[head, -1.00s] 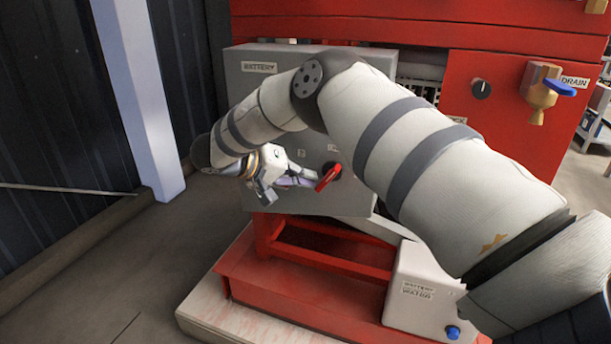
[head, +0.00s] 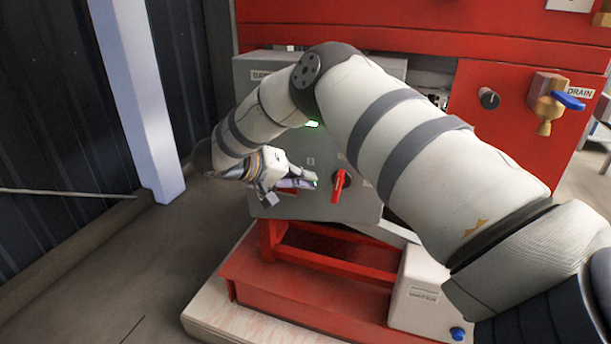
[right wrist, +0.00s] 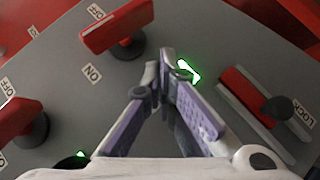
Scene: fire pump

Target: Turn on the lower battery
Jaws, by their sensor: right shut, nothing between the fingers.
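The grey battery box (head: 357,210) stands on a red frame, partly hidden by my right arm. A red switch handle (head: 339,186) on its front is nearly upright. My right gripper (head: 313,183) is just left of this handle, apart from it, with its fingers shut and empty. The right wrist view shows two red rotary handles, one at the top (right wrist: 115,27) near ON and OFF labels, one at the left (right wrist: 17,118). I cannot tell from it which is lower. Green lights glow, one (head: 312,124) above the gripper. My left gripper is out of view.
A red lock block (right wrist: 248,95) is right of the fingers in the wrist view. A black knob (head: 489,98) and a brass drain valve (head: 550,102) are on the red panel at right. A white water container (head: 420,292) stands below. Floor at left is clear.

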